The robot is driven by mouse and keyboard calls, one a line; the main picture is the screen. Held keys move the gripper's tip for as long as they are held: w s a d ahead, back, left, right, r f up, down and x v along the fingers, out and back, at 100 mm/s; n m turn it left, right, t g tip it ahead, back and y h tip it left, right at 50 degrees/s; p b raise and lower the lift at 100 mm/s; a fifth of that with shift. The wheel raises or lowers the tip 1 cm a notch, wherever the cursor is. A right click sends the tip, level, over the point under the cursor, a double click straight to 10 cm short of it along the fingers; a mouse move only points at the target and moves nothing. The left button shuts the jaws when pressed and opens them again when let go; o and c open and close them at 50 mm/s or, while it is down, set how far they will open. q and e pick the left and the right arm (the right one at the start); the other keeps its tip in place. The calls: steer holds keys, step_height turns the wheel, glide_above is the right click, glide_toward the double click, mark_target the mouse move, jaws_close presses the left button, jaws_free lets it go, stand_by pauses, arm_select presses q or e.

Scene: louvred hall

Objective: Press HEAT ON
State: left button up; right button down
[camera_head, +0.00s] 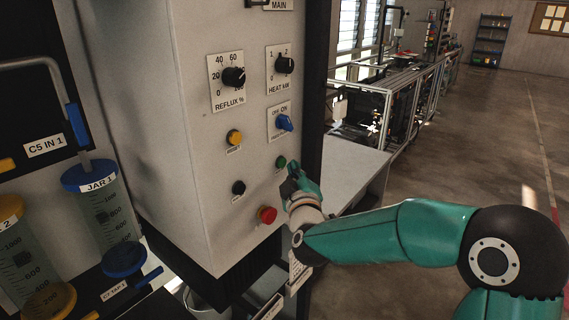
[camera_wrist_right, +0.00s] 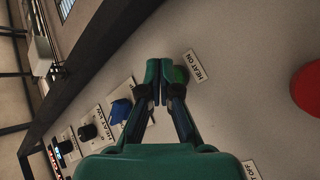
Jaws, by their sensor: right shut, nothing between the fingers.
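The green HEAT ON button (camera_head: 281,162) is on the face of the grey control box. In the right wrist view the green button (camera_wrist_right: 181,75) sits beside its HEAT ON label (camera_wrist_right: 194,66), partly behind a fingertip. My right gripper (camera_head: 291,170) is shut and empty, its tips close to the green button. In the right wrist view the closed fingertips (camera_wrist_right: 160,75) overlap the button's left edge; I cannot tell whether they touch it. My left gripper is not in view.
A red button (camera_head: 267,214), a black button (camera_head: 238,187), a yellow button (camera_head: 234,137) and a blue switch (camera_head: 284,123) share the panel. The REFLUX knob (camera_head: 233,76) and HEAT knob (camera_head: 285,65) are above. Jar 1 (camera_head: 105,205) stands at the left.

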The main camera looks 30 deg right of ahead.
steer(key=shift+w, duration=0.1)
stand_by(0.4)
steer(key=shift+w+a, duration=0.2)
steer(key=shift+w+a+r, duration=0.1)
steer(key=shift+w+a, duration=0.05)
steer(key=shift+w, duration=0.2)
stand_by(0.7)
steer(key=shift+s, duration=0.1)
stand_by(0.3)
steer(key=shift+s+d, duration=0.3)
steer(key=shift+s, duration=0.35)
steer(key=shift+s+d+b, duration=0.3)
steer(key=shift+s+b, duration=0.05)
steer(key=shift+s, duration=0.45)
steer(key=shift+s+d+b, duration=0.35)
steer(key=shift+s, duration=0.4)
steer(key=shift+s+d+b, duration=0.3)
steer(key=shift+s+b, duration=0.05)
steer(key=shift+s, duration=0.45)
